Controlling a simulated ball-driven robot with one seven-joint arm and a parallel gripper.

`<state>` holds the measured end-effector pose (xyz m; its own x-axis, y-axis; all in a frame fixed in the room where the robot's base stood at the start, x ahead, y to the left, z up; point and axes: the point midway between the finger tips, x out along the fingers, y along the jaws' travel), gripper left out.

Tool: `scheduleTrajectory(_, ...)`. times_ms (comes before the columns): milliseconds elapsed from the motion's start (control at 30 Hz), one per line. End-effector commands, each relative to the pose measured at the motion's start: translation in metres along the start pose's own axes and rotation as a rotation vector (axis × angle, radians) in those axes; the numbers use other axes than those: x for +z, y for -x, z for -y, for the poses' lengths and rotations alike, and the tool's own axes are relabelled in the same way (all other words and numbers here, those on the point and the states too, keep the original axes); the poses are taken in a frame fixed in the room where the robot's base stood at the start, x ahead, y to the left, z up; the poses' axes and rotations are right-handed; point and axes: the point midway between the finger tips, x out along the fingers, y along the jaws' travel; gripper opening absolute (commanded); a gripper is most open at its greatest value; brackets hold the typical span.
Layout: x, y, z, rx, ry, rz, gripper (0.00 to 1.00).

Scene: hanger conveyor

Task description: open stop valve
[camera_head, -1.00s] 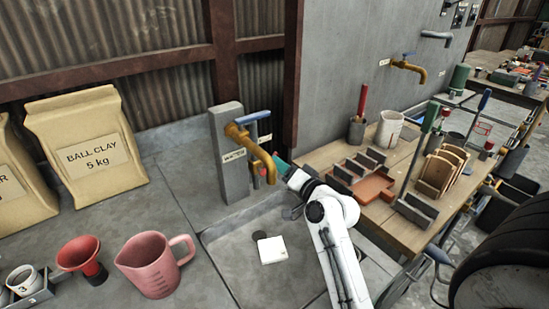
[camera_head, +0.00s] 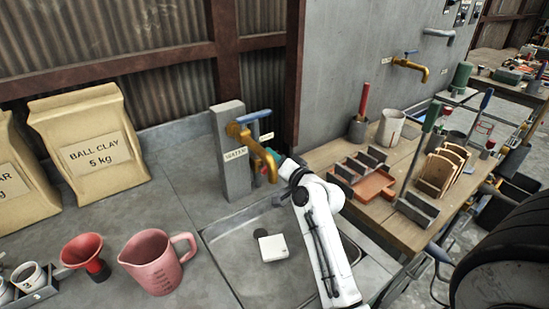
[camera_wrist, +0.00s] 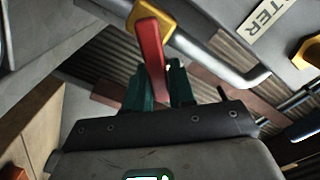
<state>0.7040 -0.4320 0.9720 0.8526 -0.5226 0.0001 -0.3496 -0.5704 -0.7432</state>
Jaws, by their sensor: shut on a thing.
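The stop valve shows in the wrist view as a red lever (camera_wrist: 150,55) on a yellow valve body (camera_wrist: 156,14), set on a grey pipe (camera_wrist: 215,57). My gripper (camera_wrist: 160,84) has green fingers on either side of the lever's lower end and is shut on it. In the head view the hand reaches behind the brass tap (camera_head: 262,155), and the spout and my wrist mostly hide the valve and fingers. The tap has a blue lever (camera_head: 254,116) and sits on a grey post (camera_head: 231,175) with a WATER label.
A sink (camera_head: 225,243) with a white block (camera_head: 272,247) lies below the tap. A pink jug (camera_head: 152,265), a red funnel (camera_head: 84,254) and clay bags (camera_head: 90,150) stand left. A wooden bench (camera_head: 330,152) with racks and tools is close on the right.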

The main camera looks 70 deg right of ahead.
Motion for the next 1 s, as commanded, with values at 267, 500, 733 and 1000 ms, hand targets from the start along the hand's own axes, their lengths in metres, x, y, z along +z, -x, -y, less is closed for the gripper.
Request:
scheduleTrajectory(267, 0.0001, 0.0002, -0.0002, 0.001, 0.000, 0.000, 0.00)
scheduleTrajectory(500, 0.0001, 0.0003, -0.0003, 0.001, 0.000, 0.000, 0.00)
scheduleTrajectory(733, 0.0022, 0.0001, 0.0042, -0.001, 0.119, 0.000, 0.00)
scheduleTrajectory(1000, 0.0003, 0.0005, 0.0055, 0.002, 0.129, 0.000, 0.26)
